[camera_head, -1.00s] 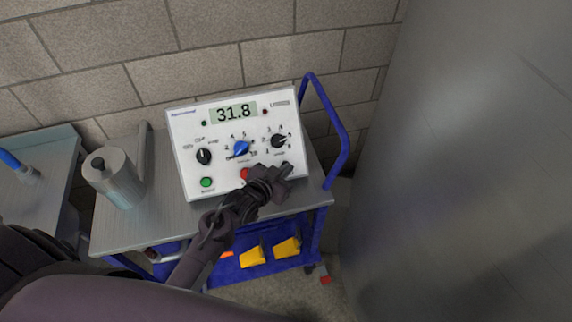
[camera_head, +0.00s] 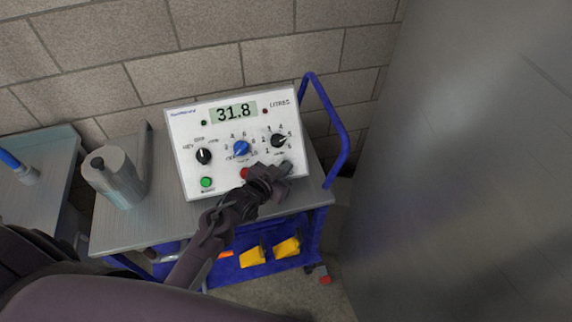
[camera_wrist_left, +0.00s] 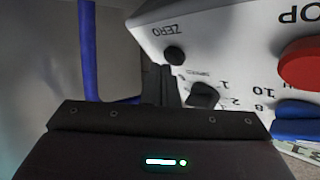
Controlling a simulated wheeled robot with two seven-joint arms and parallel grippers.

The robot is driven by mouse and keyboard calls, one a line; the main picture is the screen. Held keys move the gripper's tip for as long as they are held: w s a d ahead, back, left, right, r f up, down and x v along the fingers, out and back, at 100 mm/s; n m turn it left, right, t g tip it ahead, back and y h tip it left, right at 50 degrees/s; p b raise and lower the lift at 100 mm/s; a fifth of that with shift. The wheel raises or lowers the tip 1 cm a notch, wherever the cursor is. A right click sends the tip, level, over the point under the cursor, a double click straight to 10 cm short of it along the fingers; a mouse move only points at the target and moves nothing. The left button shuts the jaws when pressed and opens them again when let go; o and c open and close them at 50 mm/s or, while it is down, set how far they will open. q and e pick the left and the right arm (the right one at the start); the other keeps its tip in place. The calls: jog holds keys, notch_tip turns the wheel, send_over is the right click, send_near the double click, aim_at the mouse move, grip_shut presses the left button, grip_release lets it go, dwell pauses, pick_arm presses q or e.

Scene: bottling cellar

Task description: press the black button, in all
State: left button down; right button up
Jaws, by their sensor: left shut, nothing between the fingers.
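The black button (camera_wrist_left: 174,56), labelled ZERO, sits on the white control panel (camera_head: 181,135) and shows clearly in the left wrist view. In the head view my left gripper (camera_head: 284,168) covers the panel's lower right corner, and the button is hidden there. My left gripper is shut and empty. In the left wrist view its fingertips (camera_wrist_left: 159,70) are right beside the button; I cannot tell whether they touch it. The display (camera_head: 233,112) reads 31.8. My right gripper is in neither view.
The panel also has a red button (camera_head: 244,173), a green button (camera_head: 207,182), a blue knob (camera_head: 241,149) and black knobs (camera_head: 204,156). It stands on a blue-framed cart (camera_head: 165,222) beside a grey metal canister (camera_head: 119,181). A large metal surface (camera_head: 470,160) fills the right.

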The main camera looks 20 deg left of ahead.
pick_arm(q)
jog(key=shift+w+a+f+b, duration=0.2)
jog(key=shift+w+f+b, duration=0.1)
jog(key=shift+f, duration=0.05)
dwell(0.9)
dwell(0.3)
jog(key=shift+s+d+r+p, duration=0.4)
jog(key=shift+s+r+p, duration=0.2)
jog(key=shift+p, duration=0.4)
jog(key=s+d+r+p, duration=0.1)
jog(key=p, duration=0.1)
jog(key=s+d+r+p, duration=0.1)
jog(key=s+r+p, duration=0.1)
jog(key=shift+r+p, duration=0.15)
jog(key=shift+p, duration=0.2)
dwell(0.4)
